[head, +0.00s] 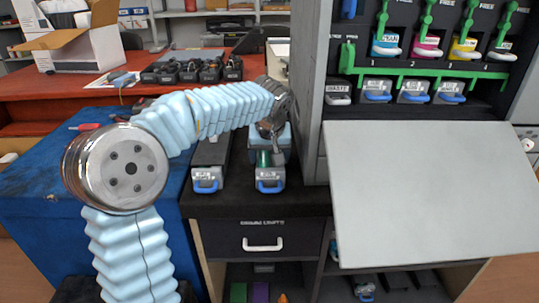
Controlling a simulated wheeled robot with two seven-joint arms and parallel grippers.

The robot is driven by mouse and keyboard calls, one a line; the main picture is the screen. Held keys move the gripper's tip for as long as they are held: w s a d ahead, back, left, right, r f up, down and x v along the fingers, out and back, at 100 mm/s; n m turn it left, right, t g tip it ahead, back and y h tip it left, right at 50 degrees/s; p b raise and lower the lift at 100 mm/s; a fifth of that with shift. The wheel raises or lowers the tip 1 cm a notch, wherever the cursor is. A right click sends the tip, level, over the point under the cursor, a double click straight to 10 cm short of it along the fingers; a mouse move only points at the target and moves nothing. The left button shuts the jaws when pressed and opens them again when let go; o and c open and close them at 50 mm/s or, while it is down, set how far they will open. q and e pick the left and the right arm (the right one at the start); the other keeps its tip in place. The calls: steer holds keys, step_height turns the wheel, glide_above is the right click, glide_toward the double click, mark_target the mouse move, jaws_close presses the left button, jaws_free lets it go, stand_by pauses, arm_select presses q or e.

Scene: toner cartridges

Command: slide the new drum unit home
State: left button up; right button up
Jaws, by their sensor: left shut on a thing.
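Two long dark drum units with grey ends and blue handles lie side by side on the black counter. My left gripper (268,131) is at the far part of the right-hand drum unit (269,174), shut on it; the fingers are mostly hidden by my wrist. A green part shows just below the fingers. The left-hand drum unit (207,174) lies free. The printer (309,90) stands at right with its grey front door (415,190) hanging open. Several blue-handled units (413,92) sit in its lower row, with a WASTE unit (338,93) at their left. My right gripper is out of view.
Above that row are colored toner cartridges (425,45) with green levers and a green bar (430,67). The open door juts out at right. A drawer (262,240) is shut below the counter. A red table (120,85) with black parts (195,70) is behind.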

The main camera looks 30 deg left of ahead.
arm_select(q)
steer(key=shift+r, duration=0.1)
step_height(320, 180, up, 6)
steer(key=p, duration=0.4)
steer(key=shift+p, duration=0.3)
steer(key=shift+r, duration=0.45)
